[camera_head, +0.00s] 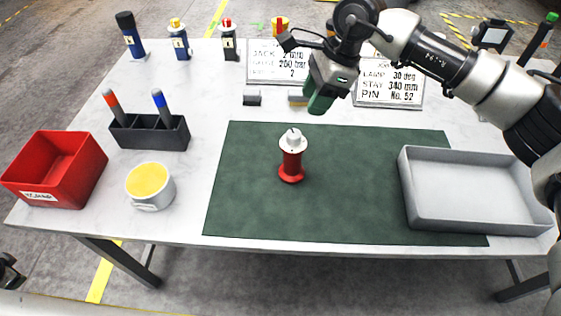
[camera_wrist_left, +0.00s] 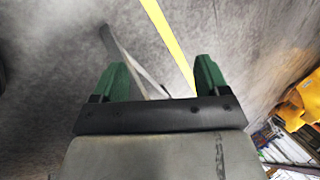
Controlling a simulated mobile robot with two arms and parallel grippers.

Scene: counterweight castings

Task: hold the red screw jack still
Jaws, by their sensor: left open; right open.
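The red screw jack (camera_head: 291,160) stands upright on the dark green mat (camera_head: 340,205), with a pale grey-white top. Nothing touches it. My right gripper (camera_head: 318,104) hangs above the back of the table, behind and slightly right of the jack and apart from it, with green fingers; the gap between them is hard to see from this angle. My left gripper shows in the left wrist view (camera_wrist_left: 160,80), its two green fingers spread apart with nothing between them. It points at the grey floor with a yellow line. In the head view the left gripper is not clearly seen.
A grey tray (camera_head: 408,190) sits at the mat's right end. At left are a red bin (camera_head: 75,185), a tin with yellow contents (camera_head: 148,183) and a black pen holder (camera_head: 150,138). Several bottles and two sign boards (camera_head: 390,88) line the back. The mat around the jack is clear.

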